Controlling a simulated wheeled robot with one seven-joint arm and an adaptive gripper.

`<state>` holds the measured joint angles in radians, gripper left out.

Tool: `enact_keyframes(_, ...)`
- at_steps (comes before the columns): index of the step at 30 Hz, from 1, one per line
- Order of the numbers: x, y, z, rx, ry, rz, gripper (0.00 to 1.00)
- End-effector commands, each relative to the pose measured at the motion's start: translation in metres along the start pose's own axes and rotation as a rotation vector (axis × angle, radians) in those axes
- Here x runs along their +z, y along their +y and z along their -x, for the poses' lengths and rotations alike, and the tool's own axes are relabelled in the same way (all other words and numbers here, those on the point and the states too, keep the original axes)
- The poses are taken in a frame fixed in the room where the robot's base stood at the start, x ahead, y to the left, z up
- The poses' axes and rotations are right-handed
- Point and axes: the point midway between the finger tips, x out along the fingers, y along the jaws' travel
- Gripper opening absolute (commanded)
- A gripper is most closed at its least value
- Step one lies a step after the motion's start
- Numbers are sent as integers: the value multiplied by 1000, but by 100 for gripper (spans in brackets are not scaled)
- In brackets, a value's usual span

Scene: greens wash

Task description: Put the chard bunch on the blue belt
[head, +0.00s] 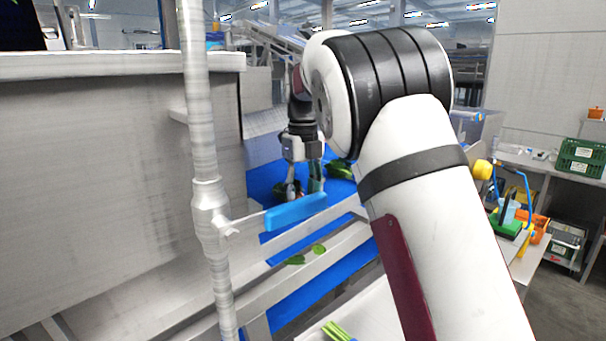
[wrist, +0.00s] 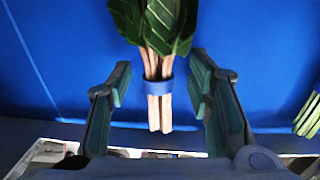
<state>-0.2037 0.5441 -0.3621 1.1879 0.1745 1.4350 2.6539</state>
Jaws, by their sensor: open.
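The chard bunch (wrist: 158,60) has dark green leaves, pale stalks and a blue band. In the wrist view it appears to lie on the blue belt (wrist: 60,60), its stalk ends towards the belt's near edge. My gripper (wrist: 160,88) is open, with one finger on each side of the banded stalks and a gap to both. In the head view my gripper (head: 303,189) is low over the blue belt (head: 262,178), and the bunch is mostly hidden there by the gripper.
Another green bunch (head: 340,171) lies on the belt beyond my gripper. Green pieces (head: 295,260) lie by the near rail (head: 335,247). Green stalks (head: 337,330) lie at the bottom. Crates (head: 580,158) stand at the right.

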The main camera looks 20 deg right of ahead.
Motion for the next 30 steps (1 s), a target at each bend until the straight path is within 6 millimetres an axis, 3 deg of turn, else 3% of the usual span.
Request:
enact_keyframes(15,2,-1,92,-3,-4,-1,47)
enact_keyframes(22,1,-1,110,-1,0,-1,47)
enact_keyframes(30,0,0,114,0,-1,2,47)
